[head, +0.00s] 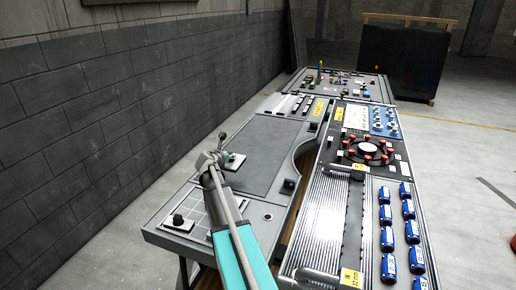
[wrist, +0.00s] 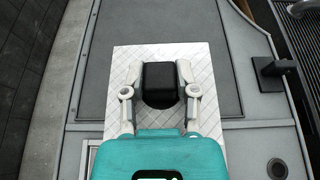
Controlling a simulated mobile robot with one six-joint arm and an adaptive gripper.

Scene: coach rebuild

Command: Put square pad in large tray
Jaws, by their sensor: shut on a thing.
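The square pad (wrist: 152,65) is a silver, quilted plate with a black block-shaped knob (wrist: 159,84) in its middle. My gripper (wrist: 159,90) is shut on the knob, one finger on each side. In the head view, my gripper (head: 212,160) is over the left worktop, and a pale edge of the pad (head: 240,163) shows beside it. A large dark flat panel (head: 258,165) with a pale rim, perhaps the large tray, lies under and beyond the pad. It fills the upper middle of the wrist view (wrist: 165,22). I cannot tell the pad's height.
A pale gridded area (head: 207,207) with a black-knobbed piece (head: 181,220) is at the near left. A black knob (head: 288,185) stands right of the dark panel. Blue cylinders (head: 387,238) line the right bench. A brick wall (head: 110,110) runs along the left.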

